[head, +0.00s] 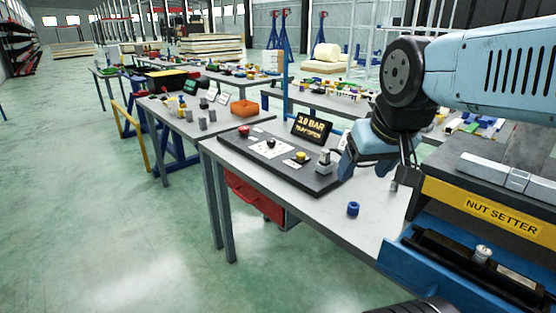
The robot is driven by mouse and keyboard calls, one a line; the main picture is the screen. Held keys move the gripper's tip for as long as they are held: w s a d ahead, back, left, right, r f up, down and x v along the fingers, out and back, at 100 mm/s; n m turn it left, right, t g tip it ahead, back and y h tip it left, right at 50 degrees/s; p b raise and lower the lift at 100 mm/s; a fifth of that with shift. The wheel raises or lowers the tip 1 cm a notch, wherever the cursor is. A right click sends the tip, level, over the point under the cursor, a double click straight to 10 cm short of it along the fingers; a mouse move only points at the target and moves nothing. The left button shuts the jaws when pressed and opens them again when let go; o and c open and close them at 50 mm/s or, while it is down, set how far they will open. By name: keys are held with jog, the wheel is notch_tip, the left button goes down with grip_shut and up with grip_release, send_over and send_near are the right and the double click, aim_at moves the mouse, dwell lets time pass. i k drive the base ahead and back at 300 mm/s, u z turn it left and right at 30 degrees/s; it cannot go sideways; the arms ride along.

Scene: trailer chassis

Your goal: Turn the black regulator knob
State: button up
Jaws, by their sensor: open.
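The black regulator knob (271,142) sits on a white plate (262,149) on a dark panel (290,178) that lies on the grey table. A red button (243,130) is to its left and a yellow knob (302,157) to its right on the same panel. A display (311,127) behind them reads "3.0 BAR" above a second line that I cannot read surely. My gripper (366,166) is open, pointing down near the panel's right end, right of the knob and apart from it. My arm hides part of the table behind it.
A silver fitting (324,162) stands on the panel between the yellow knob and my gripper. A blue cylinder (353,208) stands near the table's front edge. The nut setter station (500,215) is at right. An orange bin (244,108) is on the neighbouring table.

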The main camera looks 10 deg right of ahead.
aim_at(271, 142)
jog(key=z, duration=0.05)
jog(key=k, duration=0.4)
jog(key=u, duration=0.55)
jog(key=i, duration=1.25)
jog(key=z, duration=0.15)
